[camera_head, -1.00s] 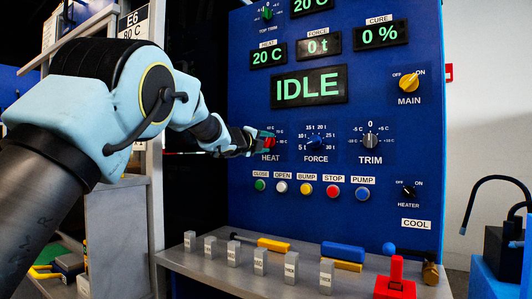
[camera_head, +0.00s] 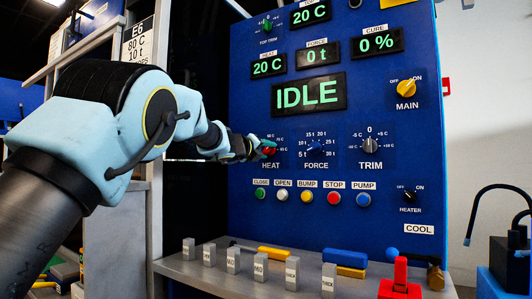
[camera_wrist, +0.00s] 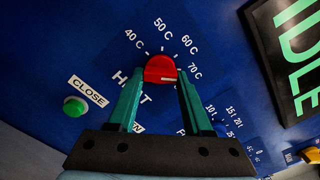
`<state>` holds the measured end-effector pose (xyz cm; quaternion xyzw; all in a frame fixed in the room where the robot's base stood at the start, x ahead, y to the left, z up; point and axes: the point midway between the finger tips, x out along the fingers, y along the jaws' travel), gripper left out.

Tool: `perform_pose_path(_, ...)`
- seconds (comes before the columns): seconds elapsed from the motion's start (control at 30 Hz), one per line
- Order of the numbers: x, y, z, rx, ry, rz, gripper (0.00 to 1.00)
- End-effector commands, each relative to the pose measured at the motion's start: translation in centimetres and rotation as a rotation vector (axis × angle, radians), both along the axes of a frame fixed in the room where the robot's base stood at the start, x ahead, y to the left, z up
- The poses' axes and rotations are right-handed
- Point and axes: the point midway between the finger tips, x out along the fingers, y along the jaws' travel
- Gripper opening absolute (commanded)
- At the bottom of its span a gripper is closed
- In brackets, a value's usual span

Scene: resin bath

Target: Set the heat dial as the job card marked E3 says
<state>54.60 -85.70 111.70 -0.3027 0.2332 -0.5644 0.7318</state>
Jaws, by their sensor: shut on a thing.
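The red heat dial (camera_wrist: 160,67) sits on the blue panel under labels from 40 C to 70 C. In the wrist view, my gripper (camera_wrist: 160,80) is shut on the dial, with one teal finger on each side. A pale line on the dial's lower right lies below the 70 C label. In the head view, my gripper (camera_head: 262,150) covers much of the dial and its scale. The heat display (camera_head: 269,67) reads 20 C. I see no card marked E3.
The blue force dial (camera_head: 316,147) and grey trim dial (camera_head: 370,145) are to the right. A row of buttons, including green CLOSE (camera_head: 260,193), lies below. The shelf (camera_head: 235,284) holds grey blocks and coloured pieces. The main display (camera_head: 308,94) reads IDLE.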

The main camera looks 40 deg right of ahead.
Motion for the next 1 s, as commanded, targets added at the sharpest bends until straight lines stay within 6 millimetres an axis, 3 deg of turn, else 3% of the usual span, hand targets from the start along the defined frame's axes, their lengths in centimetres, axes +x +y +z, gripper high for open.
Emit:
perform_pose_path(0.23,-0.1,-0.1,-0.2,0.002,0.002,-0.001,0.00)
perform_pose_path(0.27,-0.1,-0.1,-0.2,0.002,0.002,-0.001,0.53)
perform_pose_path(0.5,0.0,0.0,-0.1,0.000,0.001,-0.001,0.80)
perform_pose_path(0.83,-0.1,0.4,-0.1,0.000,0.001,0.000,0.80)
perform_pose_path(1.0,-0.7,2.5,-0.1,-0.002,0.002,0.000,0.80)
